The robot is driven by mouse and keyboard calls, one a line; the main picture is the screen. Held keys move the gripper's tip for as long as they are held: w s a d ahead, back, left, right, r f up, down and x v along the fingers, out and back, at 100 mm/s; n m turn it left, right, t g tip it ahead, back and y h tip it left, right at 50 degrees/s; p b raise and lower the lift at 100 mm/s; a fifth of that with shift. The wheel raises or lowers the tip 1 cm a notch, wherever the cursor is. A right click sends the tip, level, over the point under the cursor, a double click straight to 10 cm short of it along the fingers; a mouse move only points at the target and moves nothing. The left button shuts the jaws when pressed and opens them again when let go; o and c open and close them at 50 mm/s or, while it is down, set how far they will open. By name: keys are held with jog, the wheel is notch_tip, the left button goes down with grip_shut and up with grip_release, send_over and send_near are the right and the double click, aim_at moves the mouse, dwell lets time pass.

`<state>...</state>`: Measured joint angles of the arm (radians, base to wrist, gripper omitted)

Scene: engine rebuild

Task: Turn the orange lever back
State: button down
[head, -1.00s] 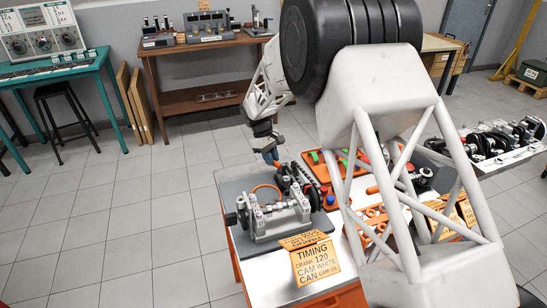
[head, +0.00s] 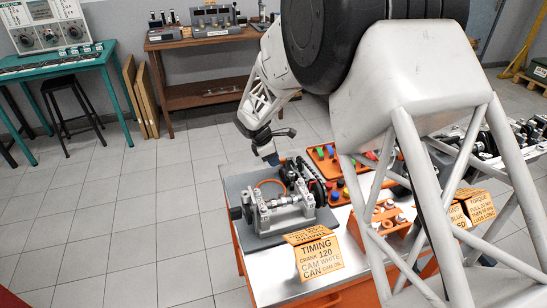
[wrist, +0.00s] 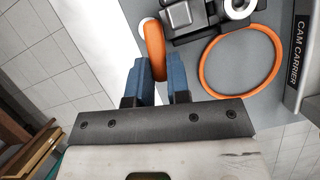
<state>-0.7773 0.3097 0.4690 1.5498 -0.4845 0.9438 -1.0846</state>
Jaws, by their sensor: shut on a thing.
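The orange lever (wrist: 154,45) shows in the wrist view as a rounded orange bar standing between my two blue fingers. My gripper (wrist: 157,72) is shut on it, with one finger on each side. The lever's lower end is hidden between the fingers. In the head view my gripper (head: 271,158) is low over the back edge of the grey plate (head: 238,180), behind the metal engine assembly (head: 290,213). I cannot make out the lever there.
A separate orange ring (wrist: 202,72) lies flat on the plate, right of my gripper in the wrist view. Dark mechanism parts (wrist: 188,15) sit close by. An orange tray (head: 325,152) with coloured pieces and a timing sign (head: 318,255) share the bench.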

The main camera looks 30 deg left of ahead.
jog(key=shift+s+d+n, duration=0.2)
jog(key=shift+n, duration=0.5)
jog(key=shift+t, duration=0.3)
jog(key=c, duration=1.1)
grip_release()
jog(key=shift+r, duration=0.15)
jog(key=shift+v, duration=3.75)
jog(key=shift+d+r, duration=0.1)
jog(key=shift+d, duration=0.05)
